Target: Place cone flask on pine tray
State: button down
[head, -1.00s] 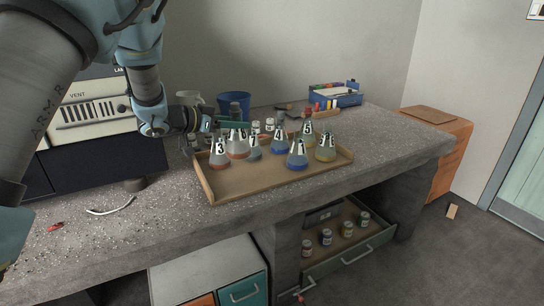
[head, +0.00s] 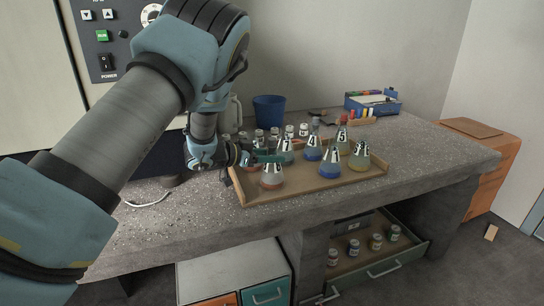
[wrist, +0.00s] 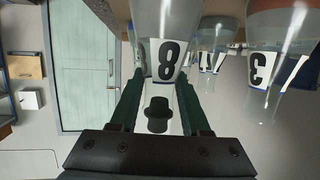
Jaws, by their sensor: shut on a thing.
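My gripper (head: 262,159) is low over the left end of the pine tray (head: 320,189). In the wrist view its two green fingers (wrist: 158,105) are shut on a clear cone flask (wrist: 164,60) labelled 8. The flask's base is cut off at the picture's edge. In the head view I cannot pick out this flask behind the gripper and the other flasks. A flask with orange-red liquid (head: 271,177) stands in the tray's front left corner, close to my gripper. The flask labelled 3 (wrist: 268,65) is beside the held one in the wrist view.
Several more flasks crowd the tray, including a blue one (head: 330,163) and a yellow one (head: 360,157). Small jars (head: 290,131) stand behind. A blue cup (head: 268,111) and a blue box (head: 372,105) are at the back. An open drawer (head: 366,258) holds jars below.

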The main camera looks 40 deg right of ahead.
jog(key=shift+c, duration=1.8)
grip_release()
jog(key=shift+f, duration=0.1)
jog(key=b+v, duration=0.1)
jog(key=v, duration=1.1)
